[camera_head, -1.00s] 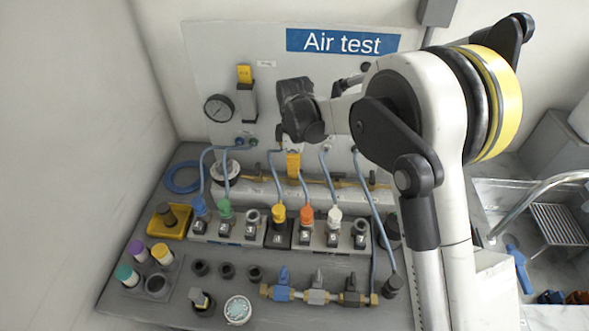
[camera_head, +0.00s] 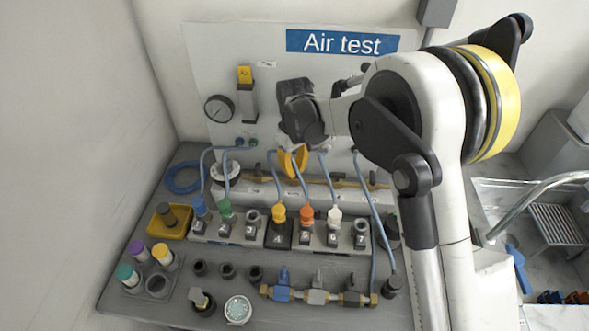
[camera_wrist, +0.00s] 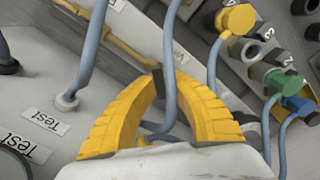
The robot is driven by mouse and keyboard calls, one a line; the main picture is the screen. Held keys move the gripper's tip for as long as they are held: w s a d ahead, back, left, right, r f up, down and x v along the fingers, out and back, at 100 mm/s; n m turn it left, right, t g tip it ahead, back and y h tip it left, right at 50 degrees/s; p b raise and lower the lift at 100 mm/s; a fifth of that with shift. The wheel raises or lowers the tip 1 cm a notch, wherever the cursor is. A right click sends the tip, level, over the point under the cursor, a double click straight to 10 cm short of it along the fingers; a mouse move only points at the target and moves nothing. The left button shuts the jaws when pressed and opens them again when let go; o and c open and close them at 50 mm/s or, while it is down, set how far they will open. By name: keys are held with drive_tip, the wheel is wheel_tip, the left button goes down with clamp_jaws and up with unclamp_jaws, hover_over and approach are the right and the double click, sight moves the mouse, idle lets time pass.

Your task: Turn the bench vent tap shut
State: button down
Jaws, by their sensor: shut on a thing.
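In the wrist view, the two yellow fingers of my gripper (camera_wrist: 164,84) close from both sides on a small black handle (camera_wrist: 158,82). It stands by a brass pipe (camera_wrist: 112,37) and appears to be the bench vent tap; its body is mostly hidden. A blue hose passes between the fingers, very near the handle. In the head view, my gripper (camera_head: 293,172) reaches down to the brass pipe (camera_head: 262,180) behind the numbered row, and the handle is hidden there.
Blue hoses run close around my gripper to colored plugs, such as the yellow plug (camera_head: 279,213) and orange plug (camera_head: 307,213). In front lies a line of taps with blue (camera_head: 283,280), grey and black handles. A gauge (camera_head: 218,108) is on the back panel.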

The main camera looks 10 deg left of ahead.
drive_tip(key=m, duration=0.5)
drive_tip(key=shift+m, duration=2.3)
drive_tip(key=c, duration=1.5)
unclamp_jaws()
drive_tip(key=shift+o, duration=0.2)
wheel_tip(320, 180, up, 12)
